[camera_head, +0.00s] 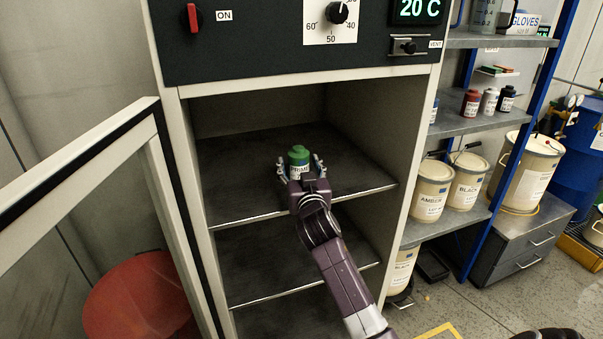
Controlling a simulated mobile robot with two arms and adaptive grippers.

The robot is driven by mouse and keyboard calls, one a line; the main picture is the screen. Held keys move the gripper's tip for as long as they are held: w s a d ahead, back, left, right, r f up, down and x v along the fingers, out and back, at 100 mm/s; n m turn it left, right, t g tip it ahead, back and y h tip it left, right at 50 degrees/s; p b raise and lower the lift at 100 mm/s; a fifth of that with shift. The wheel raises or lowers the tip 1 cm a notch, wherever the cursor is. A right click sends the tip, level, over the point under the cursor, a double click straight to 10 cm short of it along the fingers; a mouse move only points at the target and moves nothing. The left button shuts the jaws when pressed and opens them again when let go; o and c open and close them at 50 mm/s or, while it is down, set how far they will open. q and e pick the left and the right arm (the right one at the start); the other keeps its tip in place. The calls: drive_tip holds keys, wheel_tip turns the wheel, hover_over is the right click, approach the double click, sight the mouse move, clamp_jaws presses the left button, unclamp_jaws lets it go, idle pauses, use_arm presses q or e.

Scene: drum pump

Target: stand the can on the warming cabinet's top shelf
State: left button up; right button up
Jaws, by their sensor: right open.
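The can (299,157) is small with a green top and a white label reading "PRIME". It stands upright on the top shelf (240,175) of the warming cabinet (197,210), near the middle. My right gripper (301,168) reaches in from the front with its fingers open on both sides of the can. The lower part of the can is partly hidden by the gripper. Whether the fingers touch the can is too small to tell. My left gripper is not in view.
The cabinet door (150,120) stands open at the left, by a red round container (140,300). The control panel (270,30) is above the opening, showing 20 C. A blue-framed rack (490,125) with tins and pails stands at the right. The shelf around the can is bare.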

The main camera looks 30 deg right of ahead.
drive_tip(key=b+v, duration=0.1)
drive_tip(key=v, duration=1.1)
drive_tip(key=shift+b, duration=0.3)
